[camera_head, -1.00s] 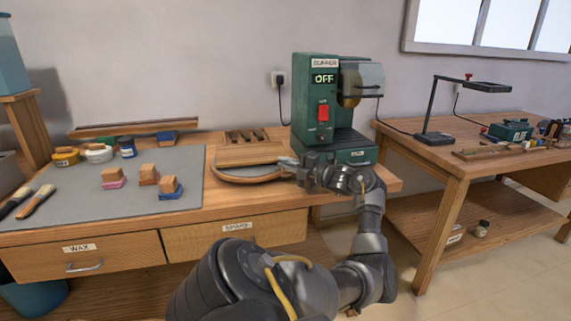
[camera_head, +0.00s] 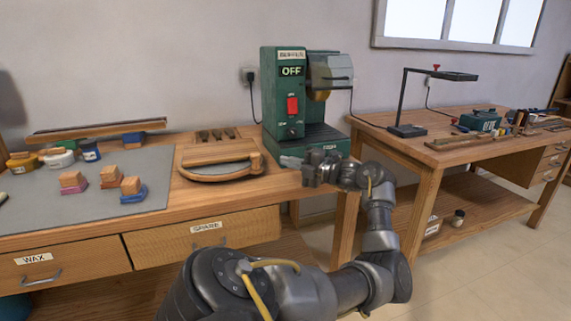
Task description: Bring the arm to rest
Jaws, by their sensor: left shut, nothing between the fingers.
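My left arm comes up from the bottom of the head view and bends over toward the workbench. Its gripper (camera_head: 290,162) is shut and empty, with its fingers pointing left. It shows just in front of the base of the green buffer machine (camera_head: 285,100) and right of the round-fronted wooden tray (camera_head: 215,173). Whether it touches either cannot be told. The buffer's sign reads OFF. My right gripper is not in view.
The workbench (camera_head: 255,192) holds a grey mat (camera_head: 60,205) with several wooden blocks on coloured bases and small paint-like jars. Two drawers are shut below. A second table (camera_head: 400,140) with a lamp (camera_head: 405,100) stands at right. Open floor lies between and before them.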

